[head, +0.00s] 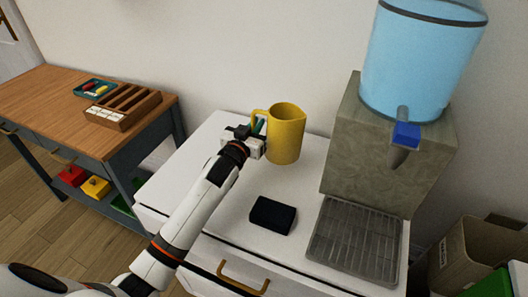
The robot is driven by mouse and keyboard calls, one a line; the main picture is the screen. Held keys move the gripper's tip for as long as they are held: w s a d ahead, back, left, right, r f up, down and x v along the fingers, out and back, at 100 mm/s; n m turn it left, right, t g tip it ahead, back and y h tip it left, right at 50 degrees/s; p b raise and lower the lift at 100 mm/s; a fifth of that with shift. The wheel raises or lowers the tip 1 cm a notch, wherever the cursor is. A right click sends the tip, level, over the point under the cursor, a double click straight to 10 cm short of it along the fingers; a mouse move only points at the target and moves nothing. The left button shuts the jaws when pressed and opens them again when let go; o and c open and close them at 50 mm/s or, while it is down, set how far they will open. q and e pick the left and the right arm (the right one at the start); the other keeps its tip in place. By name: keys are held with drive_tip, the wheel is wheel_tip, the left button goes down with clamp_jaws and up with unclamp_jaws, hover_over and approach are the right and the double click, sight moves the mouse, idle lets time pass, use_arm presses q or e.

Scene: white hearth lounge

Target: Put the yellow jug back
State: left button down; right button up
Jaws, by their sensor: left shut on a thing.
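The yellow jug (286,135) is upright over the back of the white cabinet top (222,205), with its handle to the left. My left gripper (258,136) is at the jug's left side and shut on its handle; the fingers partly hide the handle. I cannot tell whether the jug's base touches the top. My right gripper is not in view.
A water dispenser (385,155) with a blue bottle (422,60) and drip tray (355,243) stands to the right. A dark block (272,215) lies in front of the jug. A wooden table (45,97) with a divided box (123,107) is at left.

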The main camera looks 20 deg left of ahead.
use_arm(q)
drive_tip(key=shift+f+b, duration=0.35)
drive_tip(key=shift+f, duration=2.5)
drive_tip(key=shift+f, duration=0.1)
drive_tip(key=c, duration=1.5)
unclamp_jaws()
drive_tip(key=shift+f, duration=0.1)
drive_tip(key=shift+r, duration=0.2)
drive_tip(key=shift+s+f, duration=0.15)
drive_tip(key=shift+s, duration=0.25)
drive_tip(key=s, duration=1.1)
drive_tip(key=shift+s+a, duration=0.2)
